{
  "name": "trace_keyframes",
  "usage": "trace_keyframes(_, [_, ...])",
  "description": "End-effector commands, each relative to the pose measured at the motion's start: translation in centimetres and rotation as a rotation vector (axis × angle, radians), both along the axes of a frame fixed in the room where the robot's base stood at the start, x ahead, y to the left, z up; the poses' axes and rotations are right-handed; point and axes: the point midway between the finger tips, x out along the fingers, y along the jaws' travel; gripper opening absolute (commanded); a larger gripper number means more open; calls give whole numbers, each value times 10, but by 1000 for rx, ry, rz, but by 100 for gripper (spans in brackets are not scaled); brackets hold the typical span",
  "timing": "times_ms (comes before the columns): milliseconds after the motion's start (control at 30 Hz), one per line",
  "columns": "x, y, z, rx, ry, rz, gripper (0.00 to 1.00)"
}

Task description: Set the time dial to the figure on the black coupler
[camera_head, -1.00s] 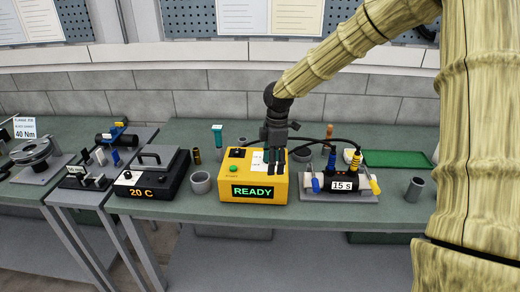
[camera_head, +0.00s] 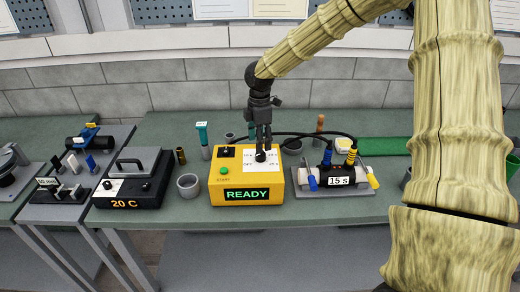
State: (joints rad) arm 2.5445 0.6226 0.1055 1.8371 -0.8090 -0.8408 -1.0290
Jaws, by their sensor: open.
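The black coupler (camera_head: 351,176) lies in a grey fixture (camera_head: 335,191) to the right and bears a white label reading "15 s" (camera_head: 339,181). Blue and yellow leads run to its ends. The time dial, a black knob (camera_head: 261,156), sits on a white plate with small markings (camera_head: 251,163) on top of the yellow control box (camera_head: 217,186). The markings are too small to read surely. My gripper (camera_head: 260,147) is open and points down right at the dial; I cannot tell whether its fingers touch it.
The box shows a lit "READY" display (camera_head: 247,194), a green start button (camera_head: 224,171) and a black switch (camera_head: 227,151). A grey cup (camera_head: 188,186) and a black "20 C" unit (camera_head: 130,188) stand to the left. Black cables arch behind my gripper.

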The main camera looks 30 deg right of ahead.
Motion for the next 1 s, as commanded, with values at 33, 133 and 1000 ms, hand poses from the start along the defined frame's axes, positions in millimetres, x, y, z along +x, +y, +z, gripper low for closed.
trace_keyframes(33, [-1,-1,-6,1,3,0,55])
trace_keyframes(133, [-1,-1,-18,0,2,-2,55])
trace_keyframes(1000, [-2,-3,-54,0,-1,-4,35])
